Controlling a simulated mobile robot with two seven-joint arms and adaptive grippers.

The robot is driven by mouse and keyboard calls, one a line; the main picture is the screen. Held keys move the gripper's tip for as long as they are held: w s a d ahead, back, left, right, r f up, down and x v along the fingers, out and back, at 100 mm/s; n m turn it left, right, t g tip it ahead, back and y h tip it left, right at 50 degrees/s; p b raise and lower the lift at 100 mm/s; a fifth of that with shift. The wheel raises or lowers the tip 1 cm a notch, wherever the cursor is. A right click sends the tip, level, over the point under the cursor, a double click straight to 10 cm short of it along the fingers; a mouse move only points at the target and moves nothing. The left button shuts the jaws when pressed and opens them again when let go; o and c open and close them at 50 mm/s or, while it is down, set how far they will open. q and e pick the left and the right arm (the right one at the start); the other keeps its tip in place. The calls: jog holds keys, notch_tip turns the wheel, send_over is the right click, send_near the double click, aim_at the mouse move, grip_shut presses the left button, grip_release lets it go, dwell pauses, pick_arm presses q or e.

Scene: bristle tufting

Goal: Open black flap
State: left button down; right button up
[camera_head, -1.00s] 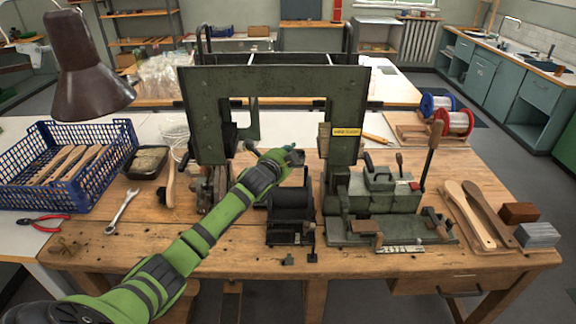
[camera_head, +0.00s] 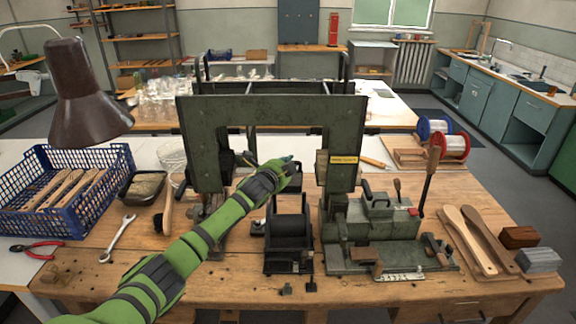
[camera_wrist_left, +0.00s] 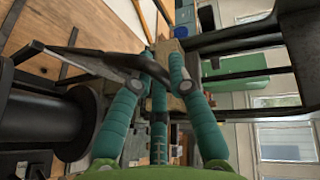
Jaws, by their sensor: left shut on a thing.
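The green machine frame (camera_head: 270,108) stands on the wooden bench. Under its opening is a unit with a black roller (camera_head: 288,224); the roller also shows in the left wrist view (camera_wrist_left: 40,118). My left gripper (camera_head: 287,163) is above and behind the roller, inside the frame's opening. In the left wrist view its teal fingers (camera_wrist_left: 160,62) are shut on a thin dark plate, the black flap (camera_wrist_left: 95,60), which slants across the view between the fingertips. In the head view the flap is mostly hidden behind the gripper. My right gripper is not in view.
A green fixture (camera_head: 375,225) with a long wooden handle stands right of the roller. Wooden brush backs (camera_head: 470,240) and two blocks lie at the right. A blue crate (camera_head: 65,222), a wrench (camera_head: 118,238) and red pliers (camera_head: 36,250) are at the left.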

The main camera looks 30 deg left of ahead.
pick_arm(q)
jog(key=shift+r, duration=0.25)
jog(key=c, duration=1.1)
grip_release()
jog(key=shift+d, duration=0.1)
jog(key=shift+c, duration=0.2)
jog(key=v, duration=1.2)
jog(key=shift+f, duration=0.2)
jog(key=shift+s, duration=0.1)
